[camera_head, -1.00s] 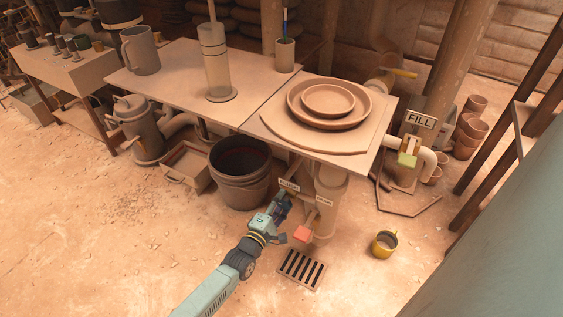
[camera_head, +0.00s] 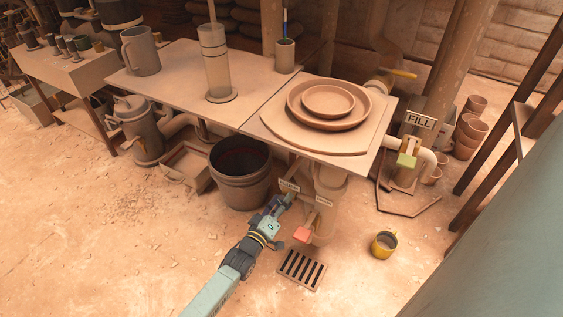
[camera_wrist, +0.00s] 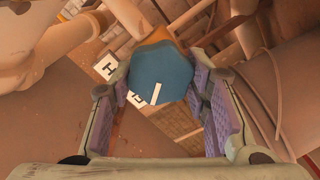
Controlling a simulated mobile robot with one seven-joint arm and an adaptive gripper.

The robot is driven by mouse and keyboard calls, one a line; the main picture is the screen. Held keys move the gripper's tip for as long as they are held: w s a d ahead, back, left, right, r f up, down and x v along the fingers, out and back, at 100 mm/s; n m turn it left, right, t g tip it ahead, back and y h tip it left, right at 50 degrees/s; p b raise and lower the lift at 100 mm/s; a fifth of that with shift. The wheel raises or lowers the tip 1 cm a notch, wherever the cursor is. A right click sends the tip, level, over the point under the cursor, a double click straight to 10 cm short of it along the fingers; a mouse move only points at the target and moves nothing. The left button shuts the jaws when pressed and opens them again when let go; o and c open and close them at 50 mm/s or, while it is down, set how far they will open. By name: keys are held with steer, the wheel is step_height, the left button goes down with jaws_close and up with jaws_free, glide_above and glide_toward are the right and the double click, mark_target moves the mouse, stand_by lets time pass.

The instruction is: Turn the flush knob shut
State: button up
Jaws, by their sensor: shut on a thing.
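The flush knob (camera_wrist: 163,76) is a blue, many-sided knob with a white line on its face, seen close up in the wrist view. The white line slants, running from upper right to lower left. My gripper (camera_wrist: 160,88) has one finger on each side of the knob and is shut on it. In the head view my gripper (camera_head: 277,206) reaches in low below the front of the table, just under the small FLUSH sign (camera_head: 289,186). There the knob is mostly hidden by my fingers.
An orange-red knob (camera_head: 303,235) on a pipe stands close to the right of my gripper. A dark bucket (camera_head: 240,172) stands to the left. A floor grate (camera_head: 302,270) lies below.

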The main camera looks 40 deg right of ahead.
steer(key=shift+m, duration=0.7)
steer(key=o, duration=1.2)
steer(key=v, duration=1.2)
